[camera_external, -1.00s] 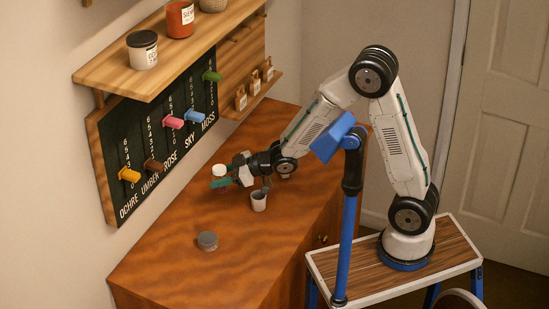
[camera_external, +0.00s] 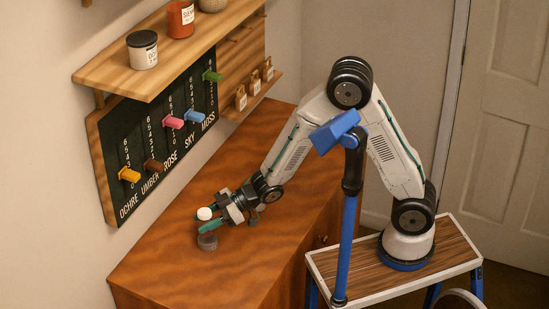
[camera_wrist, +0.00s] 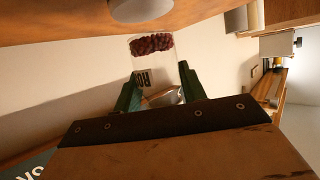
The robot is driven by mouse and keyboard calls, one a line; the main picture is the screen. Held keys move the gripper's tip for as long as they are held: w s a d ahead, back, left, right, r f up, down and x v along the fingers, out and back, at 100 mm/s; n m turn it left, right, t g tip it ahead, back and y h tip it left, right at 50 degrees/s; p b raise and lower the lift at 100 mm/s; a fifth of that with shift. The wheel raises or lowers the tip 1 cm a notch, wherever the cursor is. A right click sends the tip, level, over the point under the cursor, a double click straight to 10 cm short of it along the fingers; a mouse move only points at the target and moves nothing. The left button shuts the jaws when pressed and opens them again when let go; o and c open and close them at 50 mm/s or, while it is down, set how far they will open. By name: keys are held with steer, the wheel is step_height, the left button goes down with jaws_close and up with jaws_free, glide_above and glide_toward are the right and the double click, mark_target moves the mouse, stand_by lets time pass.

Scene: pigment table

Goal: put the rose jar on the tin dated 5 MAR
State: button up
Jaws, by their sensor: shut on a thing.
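My gripper (camera_external: 213,222) is shut on the rose jar, a small clear jar with a white lid (camera_external: 204,213). In the wrist view, which is upside down, the jar (camera_wrist: 152,60) stands between the green fingers, with dark red contents at its base and a partly visible label starting "RO". A round grey tin (camera_external: 207,242) stands on the wooden table just below the jar; its rim also shows in the wrist view (camera_wrist: 142,10), with a gap to the jar. No date on it is readable.
The table's near end (camera_external: 170,275) is clear. A grey-white object (camera_wrist: 237,18) stands farther along, mostly hidden by my arm in the external view. The slider board (camera_external: 150,150) and shelf (camera_external: 110,78) with jars line the wall at left.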

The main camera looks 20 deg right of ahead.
steer(key=shift+f, duration=0.9)
steer(key=o, duration=1)
steer(key=shift+f, duration=0.15)
steer(key=shift+r, duration=0.2)
steer(key=v, duration=1.2)
steer(key=shift+f, duration=0.1)
